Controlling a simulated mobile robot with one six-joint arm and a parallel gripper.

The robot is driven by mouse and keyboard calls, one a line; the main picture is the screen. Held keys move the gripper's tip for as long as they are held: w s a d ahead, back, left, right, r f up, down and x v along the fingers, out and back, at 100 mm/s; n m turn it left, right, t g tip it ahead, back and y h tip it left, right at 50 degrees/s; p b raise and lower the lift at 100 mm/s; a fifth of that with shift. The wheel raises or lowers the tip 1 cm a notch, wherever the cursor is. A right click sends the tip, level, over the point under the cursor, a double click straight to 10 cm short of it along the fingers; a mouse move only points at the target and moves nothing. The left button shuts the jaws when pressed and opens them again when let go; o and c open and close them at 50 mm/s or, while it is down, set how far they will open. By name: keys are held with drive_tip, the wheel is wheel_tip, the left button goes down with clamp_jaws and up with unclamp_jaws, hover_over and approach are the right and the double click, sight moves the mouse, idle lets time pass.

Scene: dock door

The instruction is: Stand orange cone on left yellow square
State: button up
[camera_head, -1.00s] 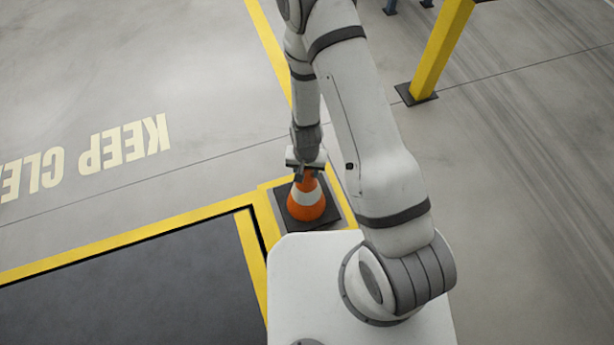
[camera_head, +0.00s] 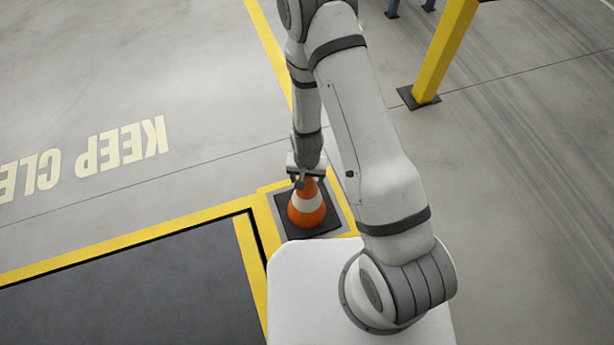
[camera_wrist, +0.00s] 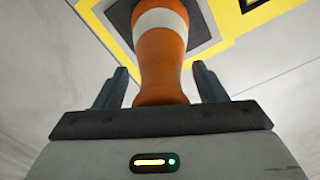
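The orange cone (camera_head: 306,216) with a white band and a black square base stands upright on the floor. Its base lies inside a yellow-outlined square (camera_head: 264,215) beside the dark dock plate; my body hides part of the near side. My gripper (camera_head: 305,178) is at the cone's top, pointing down. In the wrist view, the cone (camera_wrist: 162,60) is between the two fingers of my gripper (camera_wrist: 161,85). Narrow gaps show on both sides, so the fingers look open around its tip and not pressed on it.
A dark dock plate (camera_head: 140,295) edged in yellow lies to the left. A yellow post (camera_head: 441,55) on a black foot stands at the upper right. "KEEP CLE" lettering (camera_head: 90,155) is painted on the clear floor at left.

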drive_tip(key=shift+r, duration=0.1)
wheel_tip(320, 180, up, 12)
drive_tip(key=p, duration=1.2)
drive_tip(key=shift+r, duration=0.1)
drive_tip(key=shift+w+r, duration=0.15)
drive_tip(key=shift+r, duration=0.2)
drive_tip(key=d+r+n, duration=0.1)
drive_tip(key=d+r, duration=0.2)
drive_tip(key=r, duration=0.9)
drive_tip(key=d+r, duration=0.2)
drive_tip(key=r, duration=0.9)
drive_tip(key=s+d+r, duration=0.3)
drive_tip(key=s+r, duration=0.3)
drive_tip(key=r, duration=0.1)
drive_tip(key=s+d+r+n+t, duration=0.1)
drive_tip(key=s+d+r, duration=0.3)
drive_tip(key=s+r, duration=0.2)
wheel_tip(320, 180, up, 2)
drive_tip(key=shift+s+d+r, duration=0.2)
drive_tip(key=shift+r, duration=0.05)
drive_tip(key=shift+w, duration=0.1)
